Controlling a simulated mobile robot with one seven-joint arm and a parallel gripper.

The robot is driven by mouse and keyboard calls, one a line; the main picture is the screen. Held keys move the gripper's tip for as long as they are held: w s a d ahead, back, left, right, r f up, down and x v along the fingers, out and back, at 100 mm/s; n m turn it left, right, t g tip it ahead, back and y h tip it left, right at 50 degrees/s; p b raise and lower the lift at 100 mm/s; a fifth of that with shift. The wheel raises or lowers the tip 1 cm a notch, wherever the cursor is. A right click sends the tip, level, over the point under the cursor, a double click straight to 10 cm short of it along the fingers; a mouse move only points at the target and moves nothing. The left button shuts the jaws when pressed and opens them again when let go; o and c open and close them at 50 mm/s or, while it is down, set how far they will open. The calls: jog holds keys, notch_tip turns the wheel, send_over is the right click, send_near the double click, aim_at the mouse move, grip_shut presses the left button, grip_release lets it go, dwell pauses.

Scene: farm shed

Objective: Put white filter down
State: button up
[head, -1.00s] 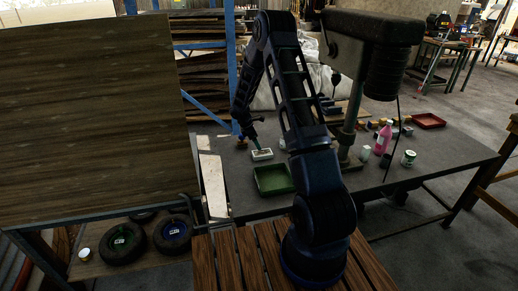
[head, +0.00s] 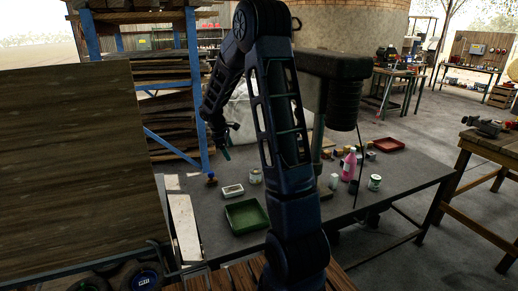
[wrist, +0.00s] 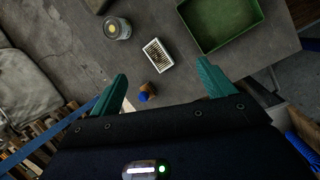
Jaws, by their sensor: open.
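In the wrist view the filter (wrist: 157,55) shows a pleated top inside a white frame and lies apart from the fingers. My gripper (head: 226,153) is raised above the table, up and behind the filter. In the wrist view my gripper (wrist: 162,86) has its teal fingers spread wide with nothing between them in its grip.
A green tray (head: 246,227) is close right of the filter. A can (wrist: 117,28) and a small blue-and-brown item (wrist: 147,92) are nearby. A pink bottle (head: 348,165), a white-green can (head: 375,182) and a red tray (head: 387,145) stand farther right.

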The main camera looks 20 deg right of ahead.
jog(key=s+d+r+m, duration=0.1)
jog(key=s+r+m, duration=0.2)
jog(key=s+r, duration=0.55)
jog(key=s+r+m+t+y, duration=0.1)
jog(key=s+r+m, duration=0.2)
jog(key=s, duration=0.6)
jog(key=s+r+m+t+y, duration=0.1)
jog(key=s+r+m, duration=0.2)
jog(key=s, duration=0.7)
jog(key=s+r+m+t+y, duration=0.1)
jog(key=s+r+m, duration=0.2)
jog(key=s, duration=0.6)
jog(key=shift+s+a+r+m+t+y, duration=0.15)
jog(key=shift+s+a+m+t+y, duration=0.15)
jog(key=shift+a+m+t+y, duration=0.15)
